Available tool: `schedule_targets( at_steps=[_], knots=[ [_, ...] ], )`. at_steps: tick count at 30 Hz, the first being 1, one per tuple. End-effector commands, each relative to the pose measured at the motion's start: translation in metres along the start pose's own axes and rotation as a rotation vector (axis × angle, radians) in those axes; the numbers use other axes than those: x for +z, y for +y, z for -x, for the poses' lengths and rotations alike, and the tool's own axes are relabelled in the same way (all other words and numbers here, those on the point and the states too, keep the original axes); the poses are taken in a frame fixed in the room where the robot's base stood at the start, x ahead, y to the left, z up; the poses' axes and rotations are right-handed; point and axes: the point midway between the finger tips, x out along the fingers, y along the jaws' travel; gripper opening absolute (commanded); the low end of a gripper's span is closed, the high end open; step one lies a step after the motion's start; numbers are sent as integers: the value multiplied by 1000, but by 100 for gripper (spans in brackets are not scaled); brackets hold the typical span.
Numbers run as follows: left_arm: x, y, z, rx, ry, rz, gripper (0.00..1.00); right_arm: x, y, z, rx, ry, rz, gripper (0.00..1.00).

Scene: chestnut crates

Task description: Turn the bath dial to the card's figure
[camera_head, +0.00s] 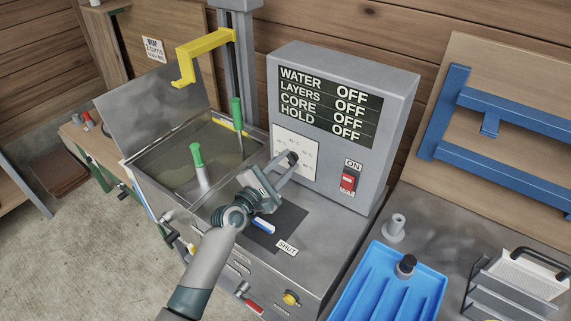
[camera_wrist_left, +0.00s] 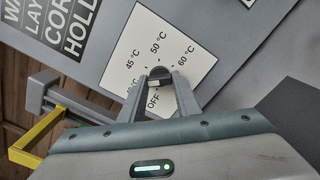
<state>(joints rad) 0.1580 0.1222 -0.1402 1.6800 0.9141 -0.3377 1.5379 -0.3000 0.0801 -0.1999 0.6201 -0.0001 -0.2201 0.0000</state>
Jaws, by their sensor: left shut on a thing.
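The bath dial (camera_head: 293,156) is a dark knob on a white scale plate (camera_head: 283,138) on the grey control box. In the left wrist view the dial (camera_wrist_left: 159,73) sits between my fingertips. The scale there (camera_wrist_left: 140,38) reads OFF, 45 °C, 50 °C and 60 °C, with one figure partly hidden by a finger. I cannot tell where the dial's pointer stands. My left gripper (camera_head: 286,167) is shut on the dial; it also shows in the left wrist view (camera_wrist_left: 161,84). A small white card (camera_head: 152,47) hangs on the back wall; its writing is too small to read.
The box's display (camera_head: 329,107) reads OFF for water, layers, core and hold. A red switch (camera_head: 348,181) is beside the dial. An open bath with green-handled tools (camera_head: 197,155) lies left, under a yellow bracket (camera_head: 205,49). A blue tray (camera_head: 375,290) is at lower right.

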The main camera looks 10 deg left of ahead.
Motion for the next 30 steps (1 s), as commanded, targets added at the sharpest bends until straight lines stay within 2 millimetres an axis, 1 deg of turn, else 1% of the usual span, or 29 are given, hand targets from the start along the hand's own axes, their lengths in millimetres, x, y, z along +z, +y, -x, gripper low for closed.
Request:
schedule_targets(
  at_steps=[9,18,24,30],
  knots=[
    [0,0,0,0,-1,-304,7,0,0,-1,0,0,0,20],
    [0,0,0,0,-1,-552,7,0,0,-1,0,0,0,20],
    [1,0,0,0,-1,-655,7,0,0,-1,0,0,0,20],
    [1,0,0,-1,-1,-700,7,0,0,-1,0,0,0,20]
  ],
)
